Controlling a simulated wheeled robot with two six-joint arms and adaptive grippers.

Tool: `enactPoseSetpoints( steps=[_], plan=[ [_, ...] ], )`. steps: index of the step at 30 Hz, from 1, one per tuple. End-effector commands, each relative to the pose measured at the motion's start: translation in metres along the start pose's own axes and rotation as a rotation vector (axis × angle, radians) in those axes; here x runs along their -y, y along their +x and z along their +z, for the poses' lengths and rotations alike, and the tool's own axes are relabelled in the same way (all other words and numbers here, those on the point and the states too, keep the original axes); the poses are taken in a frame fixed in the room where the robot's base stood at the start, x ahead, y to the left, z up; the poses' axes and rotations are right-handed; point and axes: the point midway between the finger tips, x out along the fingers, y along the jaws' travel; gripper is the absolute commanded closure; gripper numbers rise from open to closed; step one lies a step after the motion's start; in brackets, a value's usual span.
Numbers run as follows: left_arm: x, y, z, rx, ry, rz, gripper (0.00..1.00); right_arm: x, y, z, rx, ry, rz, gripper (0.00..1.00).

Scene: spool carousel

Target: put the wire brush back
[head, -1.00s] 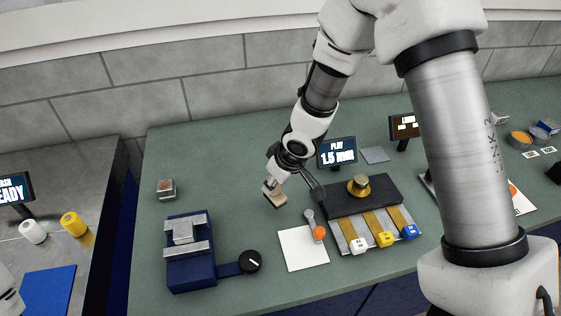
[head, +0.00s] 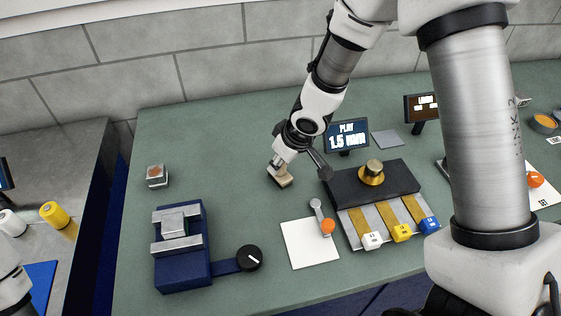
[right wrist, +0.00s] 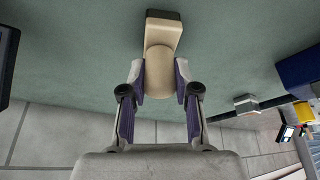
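The wire brush (head: 284,182) has a pale wooden body. My right gripper (head: 276,168) is shut on it and holds it over the back middle of the green bench. In the right wrist view, the fingers of the right gripper (right wrist: 160,85) sit on both sides of the rounded tan handle of the brush (right wrist: 160,55). Its block head with a dark end points away from the gripper. I cannot tell whether the brush touches the bench. Only a white piece of my left arm shows at the lower left edge; its gripper is out of view.
A blue vise-like fixture (head: 182,270) with a black knob (head: 249,258) stands front left. A small grey block (head: 156,176) is behind it. A white sheet (head: 305,250), a black fixture with a brass knob (head: 371,173) and a screen (head: 347,137) lie right.

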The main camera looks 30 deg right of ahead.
Motion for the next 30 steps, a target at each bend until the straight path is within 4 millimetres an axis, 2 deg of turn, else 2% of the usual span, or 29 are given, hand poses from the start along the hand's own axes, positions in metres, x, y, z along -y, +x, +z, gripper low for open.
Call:
enactPoseSetpoints(
  steps=[1, 2, 10, 14, 17, 24, 27, 30],
  plan=[
    [0.0, 0.0, 0.0, 0.0, 0.0, 0.0, 0.22, 0.0, 0.0, 0.0, 0.0, 0.0, 0.0, 0.55],
    [0.0, 0.0, 0.0, 0.0, 0.0, 0.0, 0.22, 0.0, 0.0, 0.0, 0.0, 0.0, 0.0, 0.45],
    [0.0, 0.0, 0.0, 0.0, 0.0, 0.0, 0.22, 0.0, 0.0, 0.0, 0.0, -0.001, 0.0, 0.44],
    [0.0, -0.009, 0.0, 0.0, 0.0, 0.0, 0.22, 0.0, -0.01, -0.004, -0.001, -0.002, 0.0, 0.44],
    [0.0, -0.018, 0.0, 0.0, 0.0, 0.0, 0.22, 0.0, -0.029, -0.005, -0.002, 0.0, 0.0, 0.44],
    [0.0, -0.048, 0.0, 0.0, 0.0, 0.0, 0.22, 0.0, -0.094, -0.005, -0.003, 0.0, 0.0, 0.44],
    [0.0, -0.055, 0.0, 0.0, 0.0, 0.0, 0.22, 0.0, -0.113, -0.004, -0.003, 0.0, 0.0, 0.44],
    [0.0, -0.058, 0.0, 0.0, 0.0, 0.0, 0.22, 0.0, -0.123, -0.003, -0.002, -0.001, 0.0, 0.44]
  ],
)
